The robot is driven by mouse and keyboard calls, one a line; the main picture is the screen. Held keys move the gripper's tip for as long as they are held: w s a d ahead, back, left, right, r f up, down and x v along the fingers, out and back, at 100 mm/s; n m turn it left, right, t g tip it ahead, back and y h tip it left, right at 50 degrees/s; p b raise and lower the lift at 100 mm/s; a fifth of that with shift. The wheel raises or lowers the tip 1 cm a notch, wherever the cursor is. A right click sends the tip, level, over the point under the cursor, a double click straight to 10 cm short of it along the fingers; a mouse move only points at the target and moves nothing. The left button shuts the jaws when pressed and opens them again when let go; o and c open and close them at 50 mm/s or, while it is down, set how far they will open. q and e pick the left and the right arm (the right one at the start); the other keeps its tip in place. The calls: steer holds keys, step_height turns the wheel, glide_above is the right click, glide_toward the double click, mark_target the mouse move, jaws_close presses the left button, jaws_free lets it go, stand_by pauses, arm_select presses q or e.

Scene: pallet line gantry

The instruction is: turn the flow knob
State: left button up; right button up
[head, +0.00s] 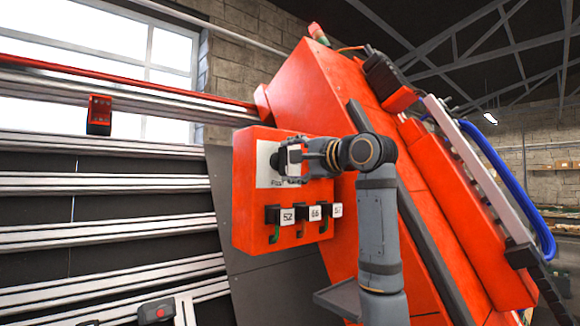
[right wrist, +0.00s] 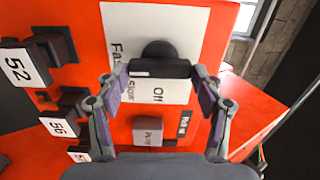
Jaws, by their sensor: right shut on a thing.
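The flow knob (right wrist: 160,50) is a black round knob with a bar grip, on a white label plate (right wrist: 185,25) on the red box. Its bar lies level across the right wrist view, with a pale mark toward its left end. The words "Off", "Slow" and a partly covered "Fa…" are printed around it. My right gripper (right wrist: 160,70) is shut on the bar, one finger at each end. In the head view my right gripper (head: 285,160) is at the plate and mostly hides the knob. My left gripper is out of view.
In the wrist view a grey square button (right wrist: 148,132) sits close below the knob. Aluminium rails (head: 100,182) run at the left.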

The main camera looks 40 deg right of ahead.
steer(key=shift+m, duration=0.3)
steer(key=o, duration=1.2)
steer(key=shift+c, duration=0.2)
steer(key=shift+s+d, duration=0.1)
steer(key=s, duration=1.2)
steer(key=shift+d, duration=0.4)
steer(key=shift+w, duration=0.1)
